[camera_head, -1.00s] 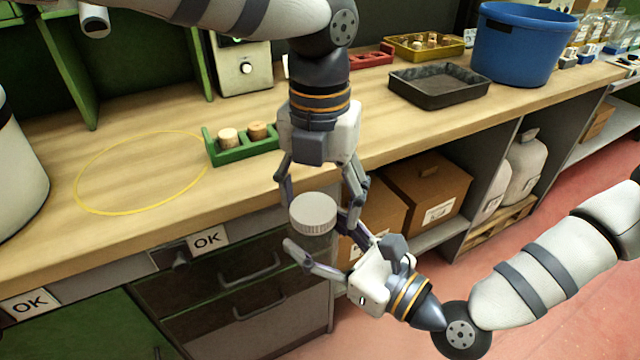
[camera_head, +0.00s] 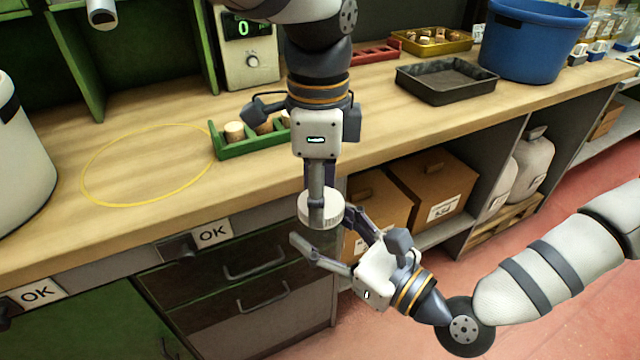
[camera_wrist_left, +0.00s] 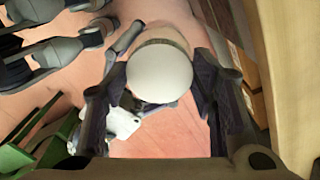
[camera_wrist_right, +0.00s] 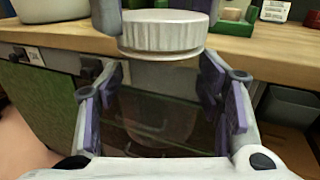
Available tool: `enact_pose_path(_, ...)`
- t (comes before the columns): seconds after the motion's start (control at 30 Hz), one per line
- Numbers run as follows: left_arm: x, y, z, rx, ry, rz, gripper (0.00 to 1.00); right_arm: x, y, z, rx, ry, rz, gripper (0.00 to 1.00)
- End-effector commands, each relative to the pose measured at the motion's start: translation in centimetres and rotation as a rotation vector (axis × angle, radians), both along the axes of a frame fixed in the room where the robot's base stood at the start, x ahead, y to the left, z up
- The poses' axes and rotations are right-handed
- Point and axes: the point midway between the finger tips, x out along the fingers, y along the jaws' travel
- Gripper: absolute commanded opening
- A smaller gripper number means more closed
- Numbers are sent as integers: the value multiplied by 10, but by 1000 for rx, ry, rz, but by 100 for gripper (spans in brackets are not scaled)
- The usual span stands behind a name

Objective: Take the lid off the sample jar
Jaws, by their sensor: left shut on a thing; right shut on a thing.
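The sample jar's white ridged lid (camera_head: 312,207) is in front of the counter edge, with my left gripper (camera_head: 322,200) shut on it from above. The left wrist view shows the lid's round top (camera_wrist_left: 160,72) between the fingers. The clear jar (camera_wrist_right: 158,112) is upright in my right gripper (camera_wrist_right: 160,95), which is shut on its body from the side. The right wrist view shows the lid level at the top of the jar. I cannot tell whether its thread is still engaged. In the head view the right gripper (camera_head: 335,240) sits just below the lid.
On the counter (camera_head: 160,125) stand a green rack (camera_head: 250,145) with corks, a black tray (camera_head: 445,82), a blue bucket (camera_head: 530,45) and a yellow cork tray (camera_head: 435,48). A yellow ring (camera_head: 150,128) marks bare counter. Drawers (camera_head: 245,270) and cardboard boxes (camera_head: 430,190) are below.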

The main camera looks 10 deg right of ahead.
Motion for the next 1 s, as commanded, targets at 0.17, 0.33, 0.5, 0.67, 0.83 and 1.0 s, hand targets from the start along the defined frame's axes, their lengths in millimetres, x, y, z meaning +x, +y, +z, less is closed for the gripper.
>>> enact_pose_path(0.17,1,2,2,-5,-21,781,18,-5,7,6,8,-13,25,0)
enact_pose_path(0.33,-2,4,3,-6,-22,1457,18,-5,6,6,7,-13,21,0)
enact_pose_path(0.5,-5,2,3,-7,-23,2080,18,-4,5,6,7,-14,18,0)
enact_pose_path(0.67,-7,-1,3,-4,-19,2566,18,-4,4,5,5,-14,15,0)
enact_pose_path(0.83,-8,-2,2,2,-18,2774,18,-3,3,4,5,-13,12,0)
enact_pose_path(1.0,-7,-1,3,-3,-19,2776,18,-2,3,4,5,-10,10,0)
